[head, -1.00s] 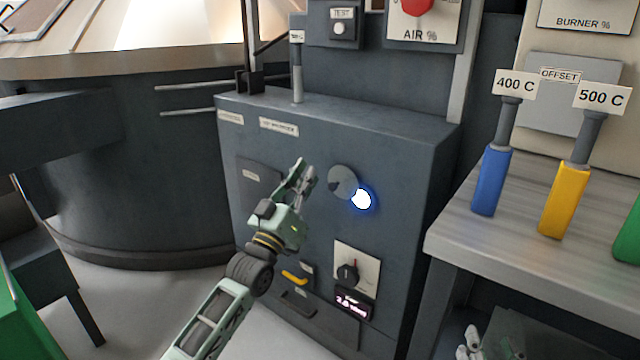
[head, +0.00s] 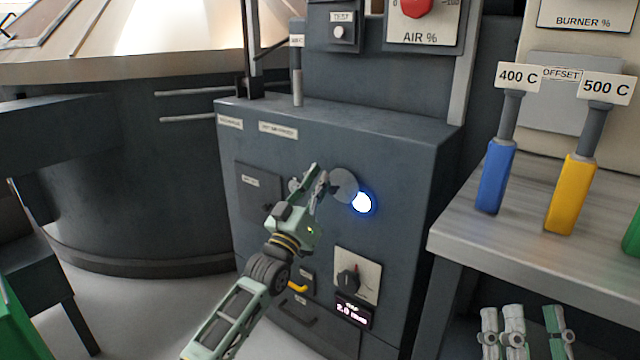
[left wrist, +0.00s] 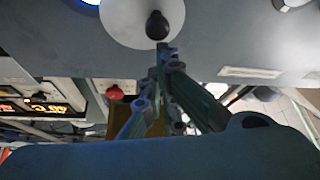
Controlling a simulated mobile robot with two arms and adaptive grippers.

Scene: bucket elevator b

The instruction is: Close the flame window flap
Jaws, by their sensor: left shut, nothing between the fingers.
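The flame window flap is a round grey disc (head: 344,184) on the front of the dark grey cabinet. It sits up and left of the glowing blue-white window (head: 362,203), which is largely uncovered. In the left wrist view the disc (left wrist: 122,18) shows a black knob (left wrist: 157,25). My left gripper (head: 315,172) is shut and empty, its tips at the disc's left edge. In the left wrist view the tips are just below the knob; I cannot tell whether they touch it. My right gripper (head: 534,318) is at the bottom right, fingers apart, away from the flap.
The cabinet (head: 410,190) has a rotary knob (head: 348,281) below the window and a yellow handle (head: 297,287) near my left arm. A side table (head: 465,233) at the right carries blue (head: 495,178) and yellow (head: 570,195) handled tools.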

